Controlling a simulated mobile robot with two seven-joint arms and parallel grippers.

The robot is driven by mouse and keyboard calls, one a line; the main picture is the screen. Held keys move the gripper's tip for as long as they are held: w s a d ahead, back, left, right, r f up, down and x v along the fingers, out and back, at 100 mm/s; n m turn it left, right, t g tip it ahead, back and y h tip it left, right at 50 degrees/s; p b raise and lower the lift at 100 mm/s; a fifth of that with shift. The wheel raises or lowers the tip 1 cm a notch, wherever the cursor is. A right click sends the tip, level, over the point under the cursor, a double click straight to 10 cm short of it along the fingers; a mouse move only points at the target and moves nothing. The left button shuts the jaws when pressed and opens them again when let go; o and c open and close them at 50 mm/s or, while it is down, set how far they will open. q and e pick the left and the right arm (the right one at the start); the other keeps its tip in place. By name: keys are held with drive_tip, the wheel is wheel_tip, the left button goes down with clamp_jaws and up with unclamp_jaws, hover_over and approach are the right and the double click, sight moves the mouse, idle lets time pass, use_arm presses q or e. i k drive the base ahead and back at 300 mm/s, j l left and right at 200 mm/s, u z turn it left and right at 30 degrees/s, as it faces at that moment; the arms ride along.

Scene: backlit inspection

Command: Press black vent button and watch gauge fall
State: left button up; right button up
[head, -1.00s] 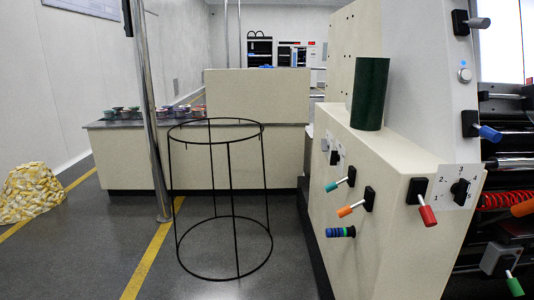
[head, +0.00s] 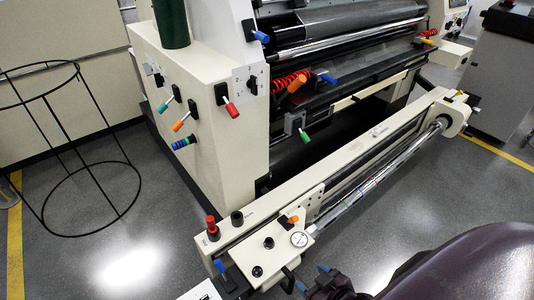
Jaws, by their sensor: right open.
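A small white round gauge (head: 299,239) sits on the near end of a low cream beam; its needle is too small to read. Black knobs or buttons stand near it: a raised one (head: 237,218) beside a red-topped one, and two low ones (head: 268,242) on the end block, the second nearer the front (head: 257,271). Their labels are too small to read, so I cannot tell which is the vent button. My right gripper (head: 312,278) is open, with blue tips, just in front of the end block and below the gauge. It appears empty. My left gripper is out of view.
A red-topped button (head: 212,225), an orange lever (head: 292,219) and a blue lever (head: 219,266) crowd the beam's end. A large cream machine (head: 225,140) with coloured levers stands behind. A black wire frame (head: 70,150) is at left. Grey floor (head: 140,260) is clear left of the beam.

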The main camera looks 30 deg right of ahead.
sight(257, 270)
drive_tip(key=k+z, duration=0.15)
drive_tip(key=z, duration=0.25)
drive_tip(key=k+z, duration=0.15)
drive_tip(key=z, duration=0.25)
drive_tip(key=l, duration=0.1)
